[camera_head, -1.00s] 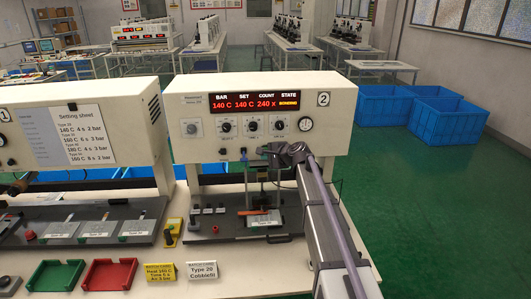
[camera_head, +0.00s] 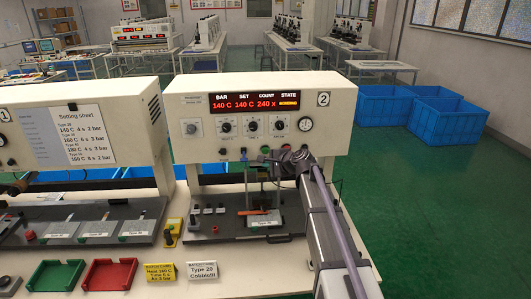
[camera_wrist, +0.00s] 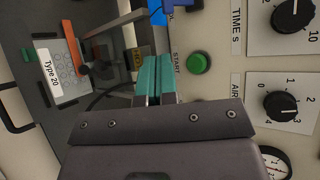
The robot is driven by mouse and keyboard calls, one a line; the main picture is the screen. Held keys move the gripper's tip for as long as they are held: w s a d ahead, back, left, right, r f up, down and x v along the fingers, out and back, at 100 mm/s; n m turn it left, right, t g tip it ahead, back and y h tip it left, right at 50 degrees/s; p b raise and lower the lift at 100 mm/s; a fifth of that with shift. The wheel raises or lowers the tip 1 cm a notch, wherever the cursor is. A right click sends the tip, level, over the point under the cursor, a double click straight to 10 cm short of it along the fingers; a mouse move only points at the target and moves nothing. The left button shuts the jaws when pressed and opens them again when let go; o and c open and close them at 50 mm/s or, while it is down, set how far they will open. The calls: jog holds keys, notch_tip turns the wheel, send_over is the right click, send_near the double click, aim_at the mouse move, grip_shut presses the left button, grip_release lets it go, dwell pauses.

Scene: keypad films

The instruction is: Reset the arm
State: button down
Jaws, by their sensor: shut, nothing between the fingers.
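My gripper (camera_head: 277,158) is in front of machine 2, at the lower right of its control face, with the arm reaching in from the lower right. In the wrist view its two teal fingers (camera_wrist: 154,78) are closed together with nothing between them. The green START button (camera_wrist: 198,63) is beside the fingers and apart from them in that picture. Machine 2 (camera_head: 335,130) shows BAR 140 C, SET 140 C, COUNT 240 x and STATE BONDING on its red display (camera_head: 257,104). A Type 20 plate (camera_wrist: 60,72) lies on the machine's bed below.
Knobs (camera_wrist: 292,15) and a gauge (camera_head: 305,124) are on the machine's face close to my gripper. Machine 1 (camera_head: 120,95) stands to the left. Green (camera_head: 55,275) and red (camera_head: 107,275) trays and small signs line the front of the bench. Blue crates (camera_head: 440,115) stand at right.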

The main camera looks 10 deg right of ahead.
jog(key=s+f+n+g+h+b, duration=0.1)
jog(key=s+f+n+g+h, duration=0.1)
jog(key=s, duration=1)
jog(key=s+f+n+g+h+b, duration=0.1)
jog(key=s+f+n+g+h, duration=0.2)
jog(key=s, duration=0.9)
jog(key=s+f+n+g+h+b, duration=0.1)
jog(key=s+f+n+g, duration=0.4)
jog(key=s, duration=0.8)
notch_tip(320, 180, down, 3)
jog(key=n+h, duration=0.1)
jog(key=n, duration=0.3)
jog(key=shift+d+f+n+g, duration=0.15)
jog(key=shift+d+n+g, duration=0.05)
jog(key=shift+n+g, duration=0.1)
